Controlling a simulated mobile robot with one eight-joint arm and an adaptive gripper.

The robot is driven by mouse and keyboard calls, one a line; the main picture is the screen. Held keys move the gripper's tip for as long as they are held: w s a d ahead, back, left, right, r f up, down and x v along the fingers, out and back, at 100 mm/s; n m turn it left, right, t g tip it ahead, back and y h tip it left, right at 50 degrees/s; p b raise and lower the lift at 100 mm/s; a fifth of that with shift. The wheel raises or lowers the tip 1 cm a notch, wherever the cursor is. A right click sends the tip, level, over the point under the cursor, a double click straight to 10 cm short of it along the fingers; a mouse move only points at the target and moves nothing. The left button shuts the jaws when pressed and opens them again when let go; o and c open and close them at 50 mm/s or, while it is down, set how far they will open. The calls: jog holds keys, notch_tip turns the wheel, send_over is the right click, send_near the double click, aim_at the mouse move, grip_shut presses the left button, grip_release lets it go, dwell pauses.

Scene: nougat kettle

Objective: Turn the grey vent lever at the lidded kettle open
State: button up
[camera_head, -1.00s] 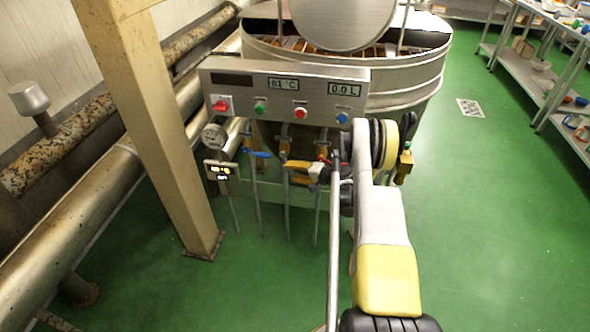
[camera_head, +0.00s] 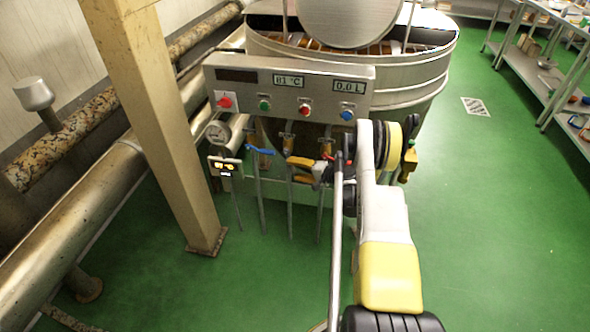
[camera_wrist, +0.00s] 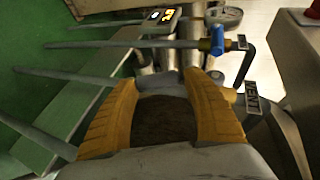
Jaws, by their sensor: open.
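The lidded kettle (camera_head: 420,75) stands behind a steel control panel (camera_head: 290,88). Several valves on thin upright pipes sit below the panel. My gripper (camera_head: 296,162) is at the middle pipe, yellow fingers pointing left. In the wrist view my gripper (camera_wrist: 160,85) is open, with a finger on each side. A grey piece (camera_wrist: 168,84), which looks like the vent lever, shows at the gap between the fingertips; I cannot tell whether they touch it. A small lettered tag (camera_wrist: 252,97) is just right of the right finger. The lever is not clear in the head view.
A blue valve lever (camera_head: 259,151) is left of my gripper and shows in the wrist view (camera_wrist: 217,42). A red lever (camera_head: 338,158) is to the right. A gauge (camera_head: 218,132) and a beige post (camera_head: 160,130) stand left.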

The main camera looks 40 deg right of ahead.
jog(key=v, duration=1.2)
